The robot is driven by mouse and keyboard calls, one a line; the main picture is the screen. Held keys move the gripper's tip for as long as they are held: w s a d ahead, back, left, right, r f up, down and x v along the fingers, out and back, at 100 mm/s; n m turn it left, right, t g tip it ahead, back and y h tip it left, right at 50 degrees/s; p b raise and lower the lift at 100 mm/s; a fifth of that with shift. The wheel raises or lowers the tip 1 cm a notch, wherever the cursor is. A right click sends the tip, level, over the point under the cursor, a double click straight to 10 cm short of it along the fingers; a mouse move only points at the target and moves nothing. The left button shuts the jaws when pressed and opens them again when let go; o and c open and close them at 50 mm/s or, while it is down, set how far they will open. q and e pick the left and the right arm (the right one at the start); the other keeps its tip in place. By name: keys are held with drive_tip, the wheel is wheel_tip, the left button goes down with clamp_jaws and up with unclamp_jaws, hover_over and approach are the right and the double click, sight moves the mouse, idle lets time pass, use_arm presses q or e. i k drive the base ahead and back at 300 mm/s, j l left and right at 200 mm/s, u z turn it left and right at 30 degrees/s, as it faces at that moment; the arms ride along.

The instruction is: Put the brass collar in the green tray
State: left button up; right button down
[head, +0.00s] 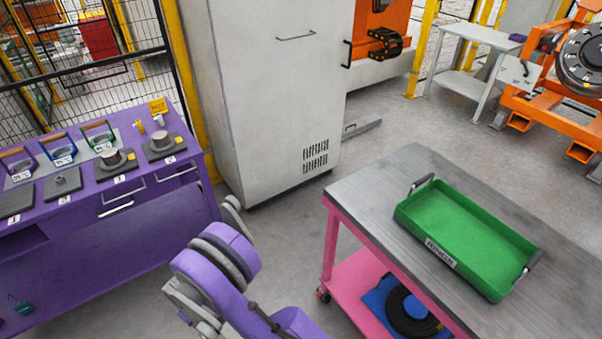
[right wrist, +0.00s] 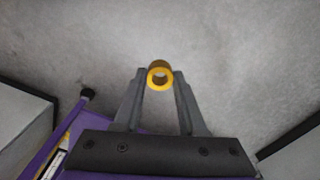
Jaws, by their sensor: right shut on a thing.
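The brass collar (right wrist: 160,68), a short yellow ring with a dark-lined hole, is between the fingertips of my right gripper (right wrist: 160,80) in the right wrist view. The gripper is shut on it, and only grey floor shows behind it. The green tray (head: 425,233) lies on the grey top of a pink cart on the right of the head view. It looks empty, has a dark handle at each end and a label on its near side. Neither gripper shows in the head view; a purple arm link of mine stands at the bottom middle.
The pink cart (head: 330,240) has bare top around the tray and a blue item with a black ring on its lower shelf. A purple bench (head: 150,222) with several pads and parts stands left. A tall grey cabinet (head: 275,110) stands behind; open floor lies between.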

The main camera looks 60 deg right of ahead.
sight(460, 236)
drive_tip(key=z, duration=1.55)
